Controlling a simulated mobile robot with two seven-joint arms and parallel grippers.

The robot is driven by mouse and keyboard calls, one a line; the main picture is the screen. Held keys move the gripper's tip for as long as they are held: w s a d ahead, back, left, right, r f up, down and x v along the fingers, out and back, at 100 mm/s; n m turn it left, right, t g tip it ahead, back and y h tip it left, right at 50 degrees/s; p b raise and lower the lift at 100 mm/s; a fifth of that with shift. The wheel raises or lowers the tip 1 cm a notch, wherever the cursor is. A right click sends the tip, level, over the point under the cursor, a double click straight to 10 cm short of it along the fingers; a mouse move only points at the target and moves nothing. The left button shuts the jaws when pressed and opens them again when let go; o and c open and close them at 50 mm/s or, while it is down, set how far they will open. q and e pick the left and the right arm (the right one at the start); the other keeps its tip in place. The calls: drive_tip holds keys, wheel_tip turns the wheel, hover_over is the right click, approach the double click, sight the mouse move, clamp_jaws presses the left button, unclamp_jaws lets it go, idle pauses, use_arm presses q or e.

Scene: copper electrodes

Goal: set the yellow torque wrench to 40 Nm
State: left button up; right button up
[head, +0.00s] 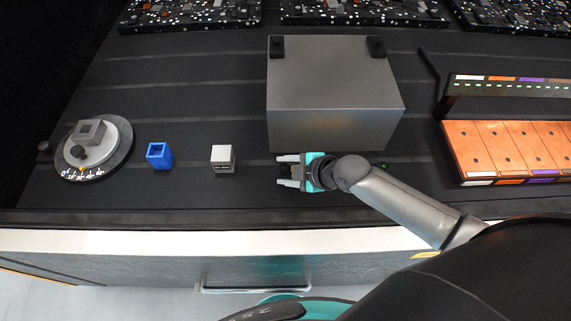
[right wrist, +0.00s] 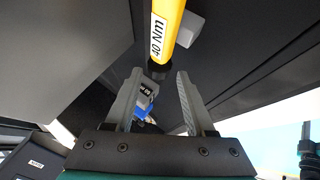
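The yellow torque wrench (right wrist: 168,22) shows only in the right wrist view, at the top. A white label on it reads "40 Nm", and its near end is dark. I cannot see it in the head view. My right gripper (head: 289,172) points left in front of the grey metal box, close to the tabletop. Its two fingers also show in the right wrist view (right wrist: 160,78), spread apart with a gap between them. The wrench's dark end appears near the fingertips; I cannot tell whether it touches. My left gripper is not in view.
The grey box (head: 335,95) stands behind my right gripper. Left of it are a white-grey block (head: 223,159), a blue block (head: 159,155) and a round dial (head: 95,150) with numbers. Copper plates (head: 500,150) lie at the right. Free tabletop lies between the blocks.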

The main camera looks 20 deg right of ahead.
drive_tip(key=shift+o, duration=0.5)
drive_tip(key=shift+r, duration=0.1)
drive_tip(key=p+v, duration=0.5)
drive_tip(key=v, duration=0.1)
idle(0.4)
